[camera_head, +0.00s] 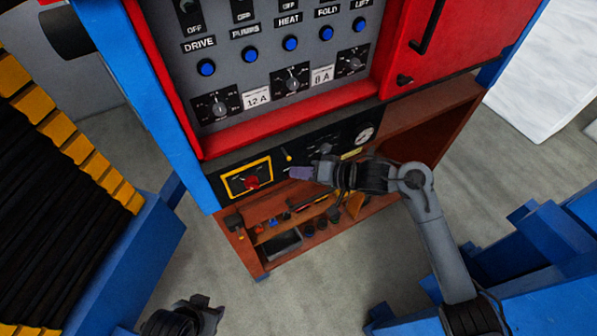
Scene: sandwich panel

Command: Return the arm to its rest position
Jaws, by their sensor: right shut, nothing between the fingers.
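My right gripper (300,173) is at the end of the arm that comes in from the lower right. Its fingers are shut with nothing visible between them. It is in front of the black lower strip (272,168) of the panel, just right of a yellow-framed plate with a red knob (251,182). I cannot tell whether it touches the strip. A dark part of my left arm (185,317) shows at the bottom left edge; whether its gripper is open or shut cannot be made out.
The grey panel (262,68) holds several blue buttons, dials and labels in a red frame. A red door (430,45) is at its right. Below is a brown shelf (345,221) with tools and a dark tray (284,246). Blue structures stand on both sides, with grey floor between.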

